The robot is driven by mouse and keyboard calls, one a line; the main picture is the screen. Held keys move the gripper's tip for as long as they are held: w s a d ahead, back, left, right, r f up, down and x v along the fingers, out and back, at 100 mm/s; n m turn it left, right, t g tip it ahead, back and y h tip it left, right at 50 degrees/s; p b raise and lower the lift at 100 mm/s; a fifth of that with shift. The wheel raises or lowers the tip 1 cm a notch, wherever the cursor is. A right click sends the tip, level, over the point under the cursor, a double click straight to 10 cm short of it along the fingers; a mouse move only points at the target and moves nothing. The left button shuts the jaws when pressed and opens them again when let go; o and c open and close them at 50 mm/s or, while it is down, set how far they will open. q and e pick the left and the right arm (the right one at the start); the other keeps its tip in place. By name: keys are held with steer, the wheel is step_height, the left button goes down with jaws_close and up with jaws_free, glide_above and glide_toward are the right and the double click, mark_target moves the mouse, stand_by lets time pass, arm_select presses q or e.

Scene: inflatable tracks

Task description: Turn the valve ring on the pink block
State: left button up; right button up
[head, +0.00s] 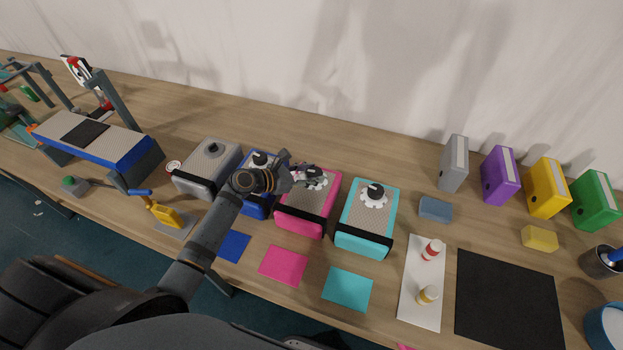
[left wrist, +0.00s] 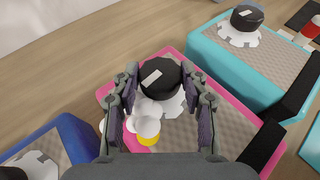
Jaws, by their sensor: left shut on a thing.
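The pink block (head: 303,215) stands on the table with a grey textured top and a black band at its front; it also shows in the left wrist view (left wrist: 215,140). On its top is a white toothed valve ring (left wrist: 174,106) with a black round cap (left wrist: 160,78) that bears a white mark. My left gripper (head: 300,174) reaches over the block. In the left wrist view its fingers (left wrist: 160,100) stand on either side of the cap and ring, shut on the valve. Small white and yellow rounded parts (left wrist: 147,130) show between the fingers. My right gripper is not in view.
A blue block (head: 258,205) and a grey block (head: 212,180) stand left of the pink one, a cyan block (head: 362,240) right. Flat coloured mats lie in front, including a pink one (head: 283,265). Bottles stand on a white sheet (head: 420,310); binders stand at right.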

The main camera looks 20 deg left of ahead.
arm_select(q)
steer(key=shift+w+a+m+g+h+b, duration=0.15)
steer(key=shift+m+g+h+b, duration=0.5)
steer(key=shift+m+g+h, duration=0.45)
steer(key=shift+m+g, duration=0.3)
steer(key=shift+m, duration=0.1)
steer(key=o, duration=1.1)
steer(key=shift+o, duration=0.2)
steer(key=v, duration=1.2)
steer(key=shift+f, duration=0.1)
